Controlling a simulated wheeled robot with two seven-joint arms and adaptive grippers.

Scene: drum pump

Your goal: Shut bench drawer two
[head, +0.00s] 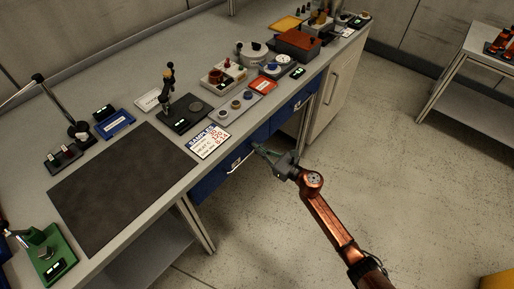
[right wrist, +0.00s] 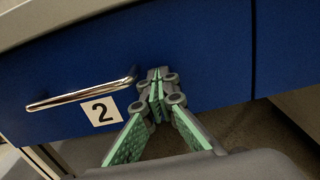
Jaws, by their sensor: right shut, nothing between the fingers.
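Bench drawer two is the blue drawer (right wrist: 190,45) under the bench top, with a white label reading 2 (right wrist: 101,111) and a silver bar handle (right wrist: 82,94). It also shows in the head view (head: 208,183), its front roughly in line below the bench edge; I cannot tell whether a small gap is left. My right gripper (head: 262,150) is shut and empty. In the right wrist view its fingertips (right wrist: 156,76) are at the drawer front, just right of the handle's end; whether they touch is unclear. My left gripper is not in view.
The bench top holds a dark mat (head: 120,190), a samples card (head: 209,141) and several instruments. Another blue drawer (head: 293,107) lies farther along, beside a pale cabinet (head: 335,95). A side table (head: 470,75) stands at the right. The floor between is clear.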

